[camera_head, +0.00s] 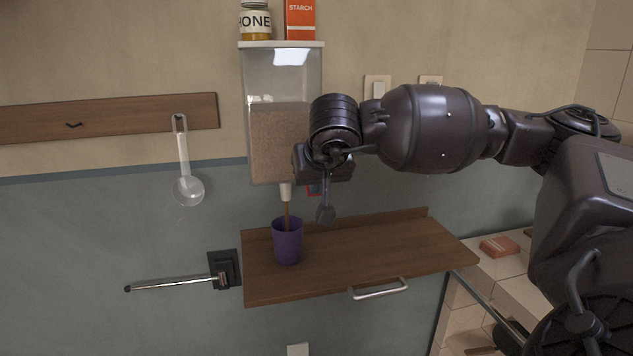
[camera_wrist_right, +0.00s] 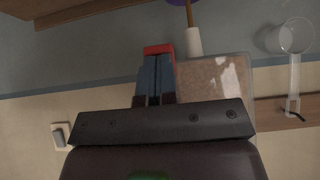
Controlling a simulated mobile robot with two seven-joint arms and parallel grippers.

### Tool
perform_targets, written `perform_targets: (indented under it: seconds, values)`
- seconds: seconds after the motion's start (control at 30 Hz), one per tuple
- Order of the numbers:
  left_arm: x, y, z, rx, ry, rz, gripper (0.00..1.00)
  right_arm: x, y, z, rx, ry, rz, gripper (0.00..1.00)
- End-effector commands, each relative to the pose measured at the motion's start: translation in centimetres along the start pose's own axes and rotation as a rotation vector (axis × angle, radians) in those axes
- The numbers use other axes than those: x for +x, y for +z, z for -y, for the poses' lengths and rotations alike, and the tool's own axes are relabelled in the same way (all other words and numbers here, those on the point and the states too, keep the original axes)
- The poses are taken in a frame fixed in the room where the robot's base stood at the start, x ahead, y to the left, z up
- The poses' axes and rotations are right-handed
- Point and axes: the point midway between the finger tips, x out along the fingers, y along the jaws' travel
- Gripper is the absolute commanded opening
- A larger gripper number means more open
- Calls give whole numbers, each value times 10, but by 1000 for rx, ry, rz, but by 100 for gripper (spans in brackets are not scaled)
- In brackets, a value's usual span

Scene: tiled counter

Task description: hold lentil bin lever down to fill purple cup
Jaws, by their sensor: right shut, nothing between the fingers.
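The lentil bin (camera_head: 281,140) is a clear wall dispenser, a little over half full of brown lentils. A thin brown stream (camera_head: 287,212) falls from its white spout (camera_head: 286,191) into the purple cup (camera_head: 288,243). The cup stands upright on the wooden shelf, under the spout. My right gripper (camera_wrist_right: 155,80) is shut and empty, its fingertips at the red lever (camera_wrist_right: 158,48) beside the spout. They appear to touch it. In the head view the gripper (camera_head: 318,180) mostly hides the lever. The stream also shows in the wrist view (camera_wrist_right: 189,14). My left gripper is out of view.
The wooden shelf (camera_head: 375,255) has free room right of the cup and a metal handle (camera_head: 379,289) in front. A metal rod (camera_head: 170,284) sticks out at its left. A clear ladle (camera_head: 187,188) hangs from a wooden rail (camera_head: 110,117). A honey jar (camera_head: 255,22) and starch box (camera_head: 300,20) stand atop the bin.

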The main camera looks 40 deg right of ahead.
Motion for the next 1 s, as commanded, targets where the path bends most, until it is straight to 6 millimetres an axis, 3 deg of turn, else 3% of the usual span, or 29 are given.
perform_targets:
  seconds: [0.57,1.0]
  values:
    - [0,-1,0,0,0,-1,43,-1,-1,0,0,0,0,0]
    - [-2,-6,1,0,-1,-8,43,-12,-10,0,0,-1,-1,0]
